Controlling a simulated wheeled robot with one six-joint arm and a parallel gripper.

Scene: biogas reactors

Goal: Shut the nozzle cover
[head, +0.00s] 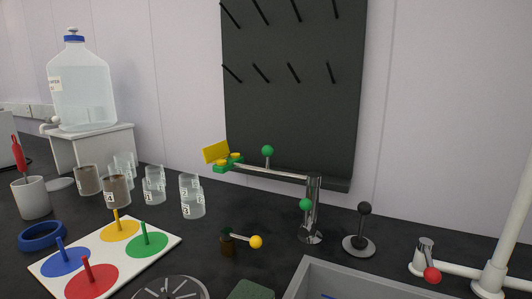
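A chrome post (313,205) stands on the dark bench right of the middle, and a thin horizontal arm (270,173) runs left from its top. At the arm's left end is a green fitting (226,165) with small yellow parts. A yellow flap (216,152), which looks like the nozzle cover, stands tilted up and open at that end. A green ball knob (267,151) sits above the arm and another green ball (306,204) is beside the post. My gripper is not in view.
A dark pegboard (290,80) stands behind the arm. Several labelled beakers (192,200) and a white board with coloured discs (105,255) are at left. A black-knobbed lever (361,230), a grey basin (350,283) and white pipes with a red-knobbed valve (432,274) are at right.

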